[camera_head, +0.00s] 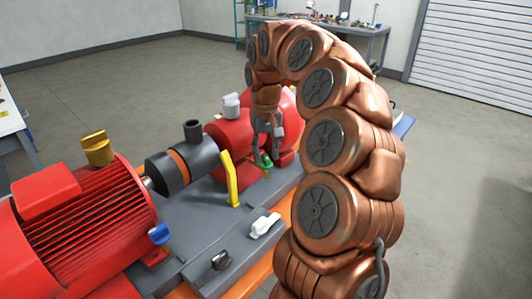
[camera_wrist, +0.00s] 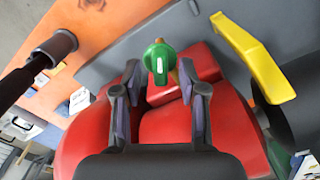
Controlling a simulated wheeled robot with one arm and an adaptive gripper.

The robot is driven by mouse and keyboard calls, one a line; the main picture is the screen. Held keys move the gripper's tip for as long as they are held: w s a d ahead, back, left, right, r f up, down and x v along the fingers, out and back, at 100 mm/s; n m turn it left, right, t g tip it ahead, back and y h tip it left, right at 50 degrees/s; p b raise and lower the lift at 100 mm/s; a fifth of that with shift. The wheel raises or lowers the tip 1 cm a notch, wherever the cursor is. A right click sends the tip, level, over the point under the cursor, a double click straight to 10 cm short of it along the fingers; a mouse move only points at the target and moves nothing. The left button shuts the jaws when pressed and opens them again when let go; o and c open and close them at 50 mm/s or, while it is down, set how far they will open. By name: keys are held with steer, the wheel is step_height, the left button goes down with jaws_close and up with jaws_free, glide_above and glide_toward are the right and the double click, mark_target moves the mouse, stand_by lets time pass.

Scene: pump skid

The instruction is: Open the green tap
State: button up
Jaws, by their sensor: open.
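The green tap (camera_wrist: 160,61) shows in the wrist view just beyond my fingertips, near the upper middle. It has a round green handle with a white mark. My gripper (camera_wrist: 158,80) is open, one finger on each side and slightly short of the tap. In the head view my gripper (camera_head: 266,150) points down beside the red pump, and the green tap (camera_head: 266,162) sits right at its fingertips. I cannot tell whether a finger touches the tap. The tap's stem is mostly hidden.
A yellow lever (camera_head: 230,180) stands left of the tap. A white handle (camera_head: 264,225), a black knob (camera_head: 222,260) and a blue knob (camera_head: 159,234) are on the skid's near side. A red motor (camera_head: 85,225) fills the left. Red pump casing (camera_wrist: 180,125) lies under my fingers.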

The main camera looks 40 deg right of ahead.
steer(key=shift+f, duration=0.4)
steer(key=shift+c, duration=0.4)
jaws_close()
